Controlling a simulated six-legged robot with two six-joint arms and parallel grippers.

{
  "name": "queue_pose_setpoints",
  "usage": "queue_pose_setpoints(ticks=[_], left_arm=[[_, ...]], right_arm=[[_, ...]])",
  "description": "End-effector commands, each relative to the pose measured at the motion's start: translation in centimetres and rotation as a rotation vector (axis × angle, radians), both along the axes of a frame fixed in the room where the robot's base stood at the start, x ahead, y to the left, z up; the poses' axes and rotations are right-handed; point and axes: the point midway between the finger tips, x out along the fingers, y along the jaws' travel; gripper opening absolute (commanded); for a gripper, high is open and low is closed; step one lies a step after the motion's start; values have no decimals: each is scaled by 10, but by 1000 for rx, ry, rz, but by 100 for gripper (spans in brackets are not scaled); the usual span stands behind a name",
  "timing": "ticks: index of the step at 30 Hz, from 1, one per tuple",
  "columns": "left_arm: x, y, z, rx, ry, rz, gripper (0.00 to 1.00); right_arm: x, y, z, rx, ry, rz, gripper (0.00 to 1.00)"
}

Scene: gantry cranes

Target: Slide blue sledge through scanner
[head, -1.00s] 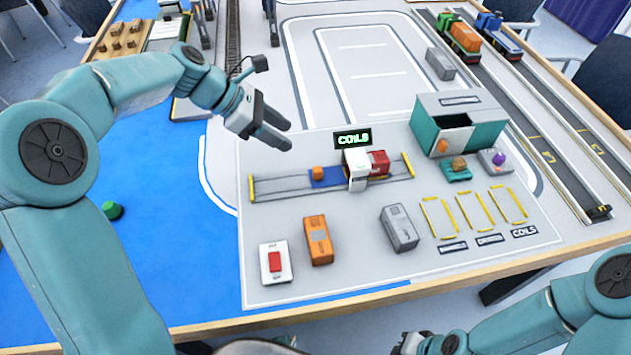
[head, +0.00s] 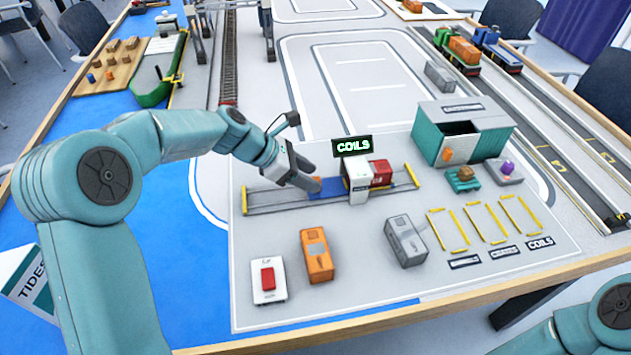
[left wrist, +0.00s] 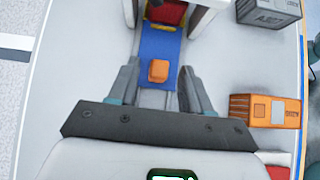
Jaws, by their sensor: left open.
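The blue sledge (head: 330,187) lies on a rail track through the white scanner arch (head: 357,180). An orange knob (left wrist: 158,71) stands on its near-left end, and a red container (head: 380,172) is at the arch's right side. My left gripper (head: 308,176) is open at the sledge's left end. In the left wrist view, the fingers of my left gripper (left wrist: 158,90) stand on either side of the sledge (left wrist: 160,42), with the knob between and slightly ahead of them, not gripped. My right gripper is out of view; only part of its arm shows.
A lit COILS sign (head: 353,145) stands behind the scanner. An orange container (head: 316,256), a grey container (head: 405,242) and a red-button box (head: 268,280) stand in front of the track. A teal shed (head: 463,130) and yellow-marked bays (head: 490,225) are at the right.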

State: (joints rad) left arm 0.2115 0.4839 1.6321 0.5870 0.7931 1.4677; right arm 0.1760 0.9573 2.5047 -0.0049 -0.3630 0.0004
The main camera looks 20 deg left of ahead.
Motion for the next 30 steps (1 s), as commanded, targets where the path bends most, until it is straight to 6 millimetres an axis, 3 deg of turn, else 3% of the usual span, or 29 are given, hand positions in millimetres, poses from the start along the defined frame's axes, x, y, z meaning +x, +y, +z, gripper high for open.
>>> queue_pose_setpoints(ticks=[6, 16, 18, 21, 26, 30], left_arm=[[9, -15, -18, 1, -1, 0, 49], [11, -17, -20, 0, -1, 1, 49], [11, -17, -20, 0, -1, 1, 26], [11, -17, -20, 0, -1, 1, 0], [12, -20, -18, 0, -1, -1, 0], [25, -40, -14, -1, -1, -3, 0]], right_arm=[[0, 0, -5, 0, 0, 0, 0], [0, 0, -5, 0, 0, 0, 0], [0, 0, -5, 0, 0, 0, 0], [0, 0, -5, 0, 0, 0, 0], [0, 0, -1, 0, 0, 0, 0], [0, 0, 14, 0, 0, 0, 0]])
